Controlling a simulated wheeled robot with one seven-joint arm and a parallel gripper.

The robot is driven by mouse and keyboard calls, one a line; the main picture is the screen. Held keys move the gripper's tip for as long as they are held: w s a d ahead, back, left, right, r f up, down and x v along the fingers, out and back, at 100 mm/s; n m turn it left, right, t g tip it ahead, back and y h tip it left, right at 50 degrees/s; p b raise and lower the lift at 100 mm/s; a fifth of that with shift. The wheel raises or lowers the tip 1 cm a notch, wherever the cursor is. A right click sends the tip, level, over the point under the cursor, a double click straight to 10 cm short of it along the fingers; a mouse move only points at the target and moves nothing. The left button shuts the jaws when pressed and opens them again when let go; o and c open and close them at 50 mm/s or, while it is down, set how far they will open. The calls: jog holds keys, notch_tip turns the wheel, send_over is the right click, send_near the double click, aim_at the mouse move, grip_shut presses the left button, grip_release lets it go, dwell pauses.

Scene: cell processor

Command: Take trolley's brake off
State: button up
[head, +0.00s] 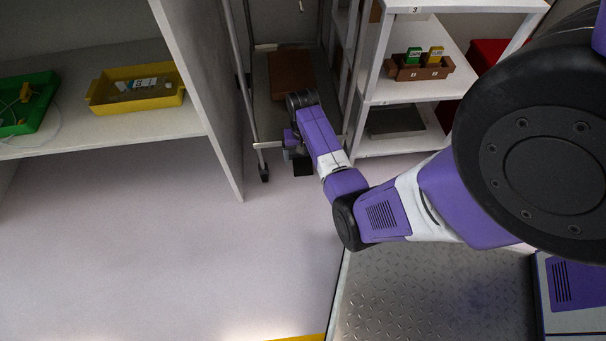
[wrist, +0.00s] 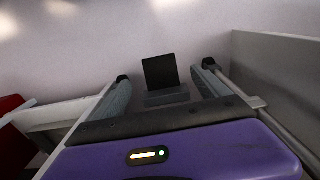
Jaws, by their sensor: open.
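The trolley (head: 235,60) is a tall metal-post frame standing between the shelf units, with a dark caster at its front left foot. A black square plate on a grey base, which looks like its brake pedal (wrist: 160,71), stands out from the trolley's low front; it also shows in the head view (head: 303,167). My gripper (wrist: 165,80) is open, its two grey fingers on either side of the plate and base, with gaps visible. I cannot tell whether either finger touches it. In the head view my gripper (head: 295,150) is low at the trolley's front, partly hidden by my arm.
A white side panel (head: 200,90) stands close left of the trolley. A shelf unit (head: 362,75) stands close right, holding a brown box (head: 420,71). A yellow tray (head: 135,88) and a green tray (head: 27,103) sit on the left shelf. The floor in front is clear.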

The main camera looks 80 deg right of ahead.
aim_at(303, 170)
jog(key=shift+d+f+b, duration=0.2)
jog(key=shift+f+b, duration=0.15)
jog(key=shift+f, duration=0.15)
notch_tip(303, 170, down, 7)
jog(key=b, duration=0.3)
jog(key=shift+r+b, duration=0.1)
jog(key=shift+b, duration=0.3)
